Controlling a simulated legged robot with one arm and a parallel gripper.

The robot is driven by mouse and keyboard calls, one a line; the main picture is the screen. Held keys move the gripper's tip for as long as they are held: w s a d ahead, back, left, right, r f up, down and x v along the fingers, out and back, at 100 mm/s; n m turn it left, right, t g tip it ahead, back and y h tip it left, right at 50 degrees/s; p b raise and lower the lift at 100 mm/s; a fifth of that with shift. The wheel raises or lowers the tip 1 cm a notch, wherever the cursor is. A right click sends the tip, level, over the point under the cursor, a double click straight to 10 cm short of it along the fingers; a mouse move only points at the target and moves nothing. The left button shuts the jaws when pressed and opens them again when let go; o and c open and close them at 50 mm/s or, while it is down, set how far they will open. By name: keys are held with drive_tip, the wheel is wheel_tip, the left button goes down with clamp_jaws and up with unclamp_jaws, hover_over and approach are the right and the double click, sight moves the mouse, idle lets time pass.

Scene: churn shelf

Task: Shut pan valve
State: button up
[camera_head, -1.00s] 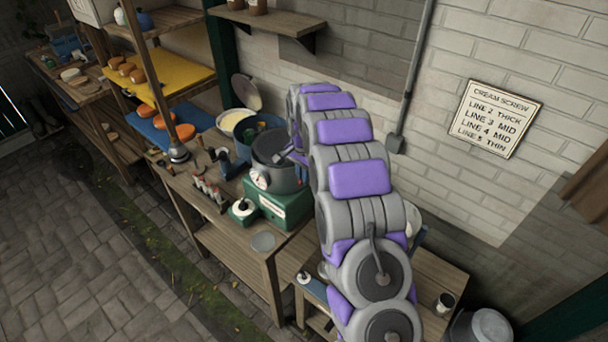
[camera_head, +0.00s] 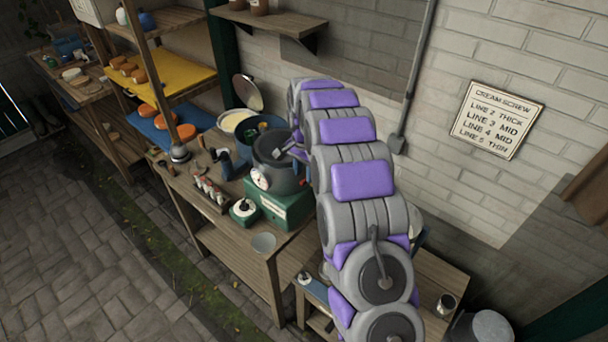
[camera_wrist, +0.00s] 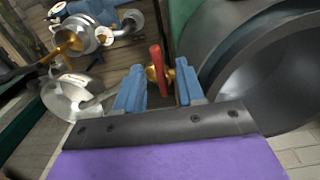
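In the wrist view, a red lever (camera_wrist: 157,62) stands upright on a small brass valve (camera_wrist: 168,74), beside a large dark grey pan (camera_wrist: 265,62). My gripper (camera_wrist: 158,88) has its two blue fingers spread apart, one on each side of the valve. The red lever shows between the fingers, with gaps to both; whether it touches either cannot be told. In the head view, the dark pan (camera_head: 280,176) sits on a green base (camera_head: 287,208) on the wooden bench. My arm hides part of it, and the valve cannot be made out there.
Pots, a blue tub and small bottles crowd the bench to the left. In the wrist view, metal piping with brass fittings (camera_wrist: 72,40) is at upper left.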

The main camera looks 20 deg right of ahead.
sight(304, 179)
wheel_tip(304, 179, up, 16)
drive_tip(key=shift+f+p, duration=0.25)
drive_tip(key=shift+p, duration=0.05)
drive_tip(key=s+a+n+g+b, duration=0.1)
drive_tip(key=s+a+n+b, duration=0.15)
drive_tip(key=s, duration=0.95)
drive_tip(key=s+a+n+b, duration=0.2)
drive_tip(key=s+a+n, duration=0.15)
drive_tip(key=s, duration=0.85)
drive_tip(key=s+f+n+b, duration=0.2)
drive_tip(key=s+f, duration=0.3)
drive_tip(key=s, duration=0.7)
drive_tip(key=s+f+n+b, duration=0.1)
drive_tip(key=s+f+n, duration=0.2)
drive_tip(key=s, duration=0.8)
wheel_tip(304, 179, down, 3)
drive_tip(key=shift+s+a+r+g+b, duration=0.15)
drive_tip(key=shift+s+a+g+b, duration=0.2)
drive_tip(key=shift+s+g+b, duration=0.05)
